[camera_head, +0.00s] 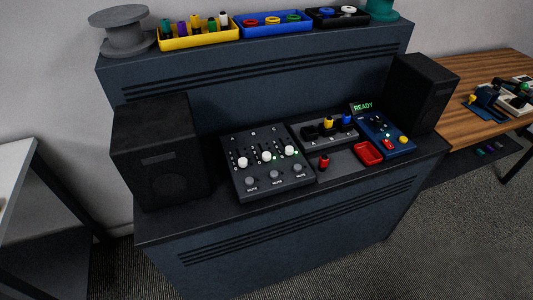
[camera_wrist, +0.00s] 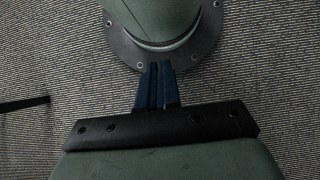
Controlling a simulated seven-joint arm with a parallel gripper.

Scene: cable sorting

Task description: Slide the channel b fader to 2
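A dark mixer panel (camera_head: 268,190) lies on the desk in the head view. It has three vertical faders with white caps. The middle fader cap (camera_head: 266,156), which I take as channel b, sits between the left cap (camera_head: 243,162) and the right cap (camera_head: 289,150). The scale marks are too small to read. My gripper (camera_wrist: 157,66) shows only in the wrist view. Its two dark blue fingers are together with nothing seen between them. It is over the carpeted floor, away from the mixer, which the wrist view does not show.
Black speakers flank the desk, left (camera_head: 162,150) and right (camera_head: 422,90). Right of the mixer are a plug block (camera_head: 325,135), a red plug (camera_head: 324,163), a red tray (camera_head: 368,153) and a blue box (camera_head: 390,137) near a "READY" display (camera_head: 363,107). Bins line the shelf above.

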